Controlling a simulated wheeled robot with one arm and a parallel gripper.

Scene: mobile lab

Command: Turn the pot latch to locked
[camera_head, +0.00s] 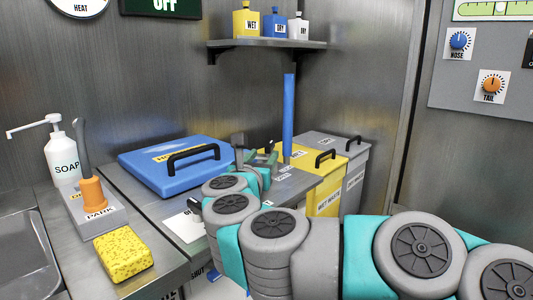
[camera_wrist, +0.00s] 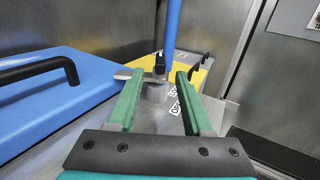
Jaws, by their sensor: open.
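My gripper (camera_head: 258,154) is open over the grey counter beside a blue box with a black handle. In the wrist view its two green fingers (camera_wrist: 160,82) stand apart. Between and beyond them is a short grey cylindrical post (camera_wrist: 156,92) with a dark top and a flat metal piece reaching left; it looks like the pot latch, but I cannot be certain. Small white labels (camera_wrist: 174,107) lie to its right, too small to read surely. A tall blue bar (camera_head: 288,115) rises behind it. My arm hides part of this area in the head view.
The blue box (camera_head: 150,172) is close on the left, its handle (camera_head: 193,155) raised. Yellow (camera_head: 327,198) and grey (camera_head: 354,180) bins stand to the right. A sponge (camera_head: 122,254), orange-based lever (camera_head: 92,193) and soap bottle (camera_head: 63,160) are at left. Walls close the back.

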